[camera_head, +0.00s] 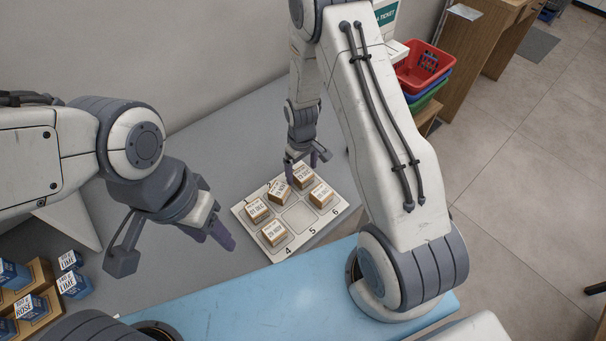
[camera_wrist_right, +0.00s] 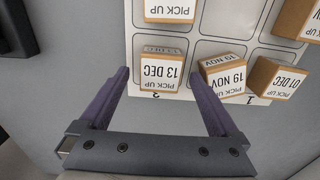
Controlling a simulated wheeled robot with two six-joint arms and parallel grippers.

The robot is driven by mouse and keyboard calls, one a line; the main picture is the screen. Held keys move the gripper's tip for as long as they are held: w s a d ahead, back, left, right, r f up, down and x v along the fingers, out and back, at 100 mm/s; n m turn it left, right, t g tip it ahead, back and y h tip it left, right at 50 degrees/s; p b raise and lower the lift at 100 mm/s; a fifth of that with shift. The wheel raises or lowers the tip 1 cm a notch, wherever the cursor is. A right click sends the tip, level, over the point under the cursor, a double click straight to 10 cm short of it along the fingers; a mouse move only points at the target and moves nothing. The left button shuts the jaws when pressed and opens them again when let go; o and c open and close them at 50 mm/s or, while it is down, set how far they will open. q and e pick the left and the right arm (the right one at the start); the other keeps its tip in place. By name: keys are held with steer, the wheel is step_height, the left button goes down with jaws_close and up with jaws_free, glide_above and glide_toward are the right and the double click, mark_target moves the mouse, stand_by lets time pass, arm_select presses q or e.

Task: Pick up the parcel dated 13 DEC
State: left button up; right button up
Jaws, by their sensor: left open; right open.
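The parcel dated 13 DEC (camera_wrist_right: 161,72) is a small brown box with a white label, upside down in the right wrist view. It sits on the white numbered board (camera_head: 299,216), in its back row; in the head view it is the back-right box (camera_head: 303,178). My right gripper (camera_wrist_right: 158,76) is open, with its purple fingertips on either side of this parcel and a gap on both sides. In the head view the right gripper (camera_head: 308,156) is just behind the parcel. My left gripper (camera_head: 221,232) is open and empty, left of the board.
The 19 NOV parcel (camera_wrist_right: 222,76) sits turned, close to my right fingertip. The 01 DEC parcel (camera_wrist_right: 276,79) is beyond it. Two more parcels stand in the board's other row, with an empty square between them. Blue boxes (camera_head: 72,283) stand at lower left.

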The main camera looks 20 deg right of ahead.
steer(key=shift+f, duration=1.05)
steer(key=c, duration=1.5)
steer(key=shift+r, duration=0.15)
